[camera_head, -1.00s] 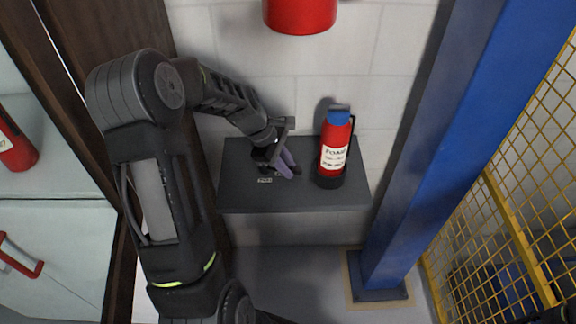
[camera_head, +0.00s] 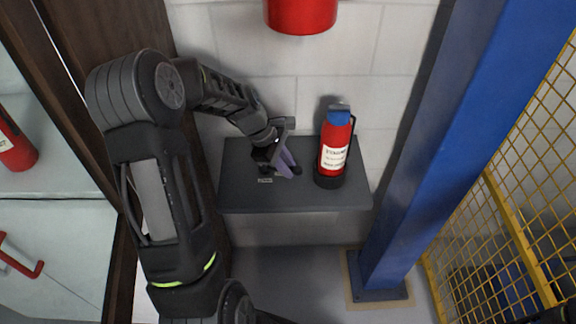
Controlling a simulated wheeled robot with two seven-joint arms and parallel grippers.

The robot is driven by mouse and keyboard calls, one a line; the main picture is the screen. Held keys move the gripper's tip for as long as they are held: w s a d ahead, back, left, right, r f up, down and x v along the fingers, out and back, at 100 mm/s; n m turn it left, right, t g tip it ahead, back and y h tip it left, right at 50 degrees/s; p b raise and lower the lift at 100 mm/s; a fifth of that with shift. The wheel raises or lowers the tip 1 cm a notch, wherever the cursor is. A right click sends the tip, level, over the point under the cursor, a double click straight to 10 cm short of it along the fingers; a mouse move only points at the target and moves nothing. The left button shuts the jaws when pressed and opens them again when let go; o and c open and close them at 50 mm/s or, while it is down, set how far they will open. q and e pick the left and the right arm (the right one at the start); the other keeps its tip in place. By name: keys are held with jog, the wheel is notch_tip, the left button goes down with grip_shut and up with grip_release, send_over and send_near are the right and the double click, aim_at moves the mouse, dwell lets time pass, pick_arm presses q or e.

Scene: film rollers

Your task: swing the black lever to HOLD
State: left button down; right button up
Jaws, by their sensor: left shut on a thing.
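My left gripper (camera_head: 286,163), with purple-grey fingers, is low over the left half of a dark grey shelf (camera_head: 235,195) against the wall. It is shut on the black lever, which is mostly hidden by the fingers and wrist. A small pale label plate (camera_head: 265,180) lies on the shelf just left of the fingertips; its writing is too small to read, so I cannot tell the lever's position. My right gripper is not in view.
A red extinguisher (camera_head: 334,140) with a blue top stands upright on the shelf, close right of my left gripper. A red cylinder (camera_head: 300,14) hangs above. A blue column (camera_head: 430,140) and yellow mesh (camera_head: 510,215) stand right. A dark wooden frame (camera_head: 85,100) is left.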

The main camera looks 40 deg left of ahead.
pick_arm(q)
jog(key=shift+d+r+m, duration=0.1)
jog(key=shift+d+m, duration=0.2)
jog(key=shift+d, duration=0.1)
jog(key=shift+s+m+g+h, duration=0.4)
jog(key=shift+s+m+g, duration=0.3)
jog(key=shift+m, duration=0.4)
jog(key=s+m, duration=0.1)
jog(key=s+m+g, duration=0.1)
jog(key=m, duration=0.1)
jog(key=shift+s+a+m+h, duration=0.15)
jog(key=shift+a+m+h, duration=0.05)
jog(key=shift+m+h, duration=0.1)
jog(key=m, duration=0.1)
jog(key=s+a+m+g, duration=0.1)
jog(key=shift+s+m, duration=0.25)
jog(key=shift+m, duration=0.05)
jog(key=shift+s+a+m+g, duration=0.4)
jog(key=shift+s+m+g, duration=0.1)
jog(key=shift+m, duration=0.4)
jog(key=shift+s+a+m+g, duration=0.4)
jog(key=shift+m+g, duration=0.1)
jog(key=shift+m, duration=0.4)
jog(key=c, duration=1.4)
grip_release()
jog(key=shift+s, duration=0.1)
jog(key=shift+o, duration=0.2)
jog(key=shift+a, duration=0.1)
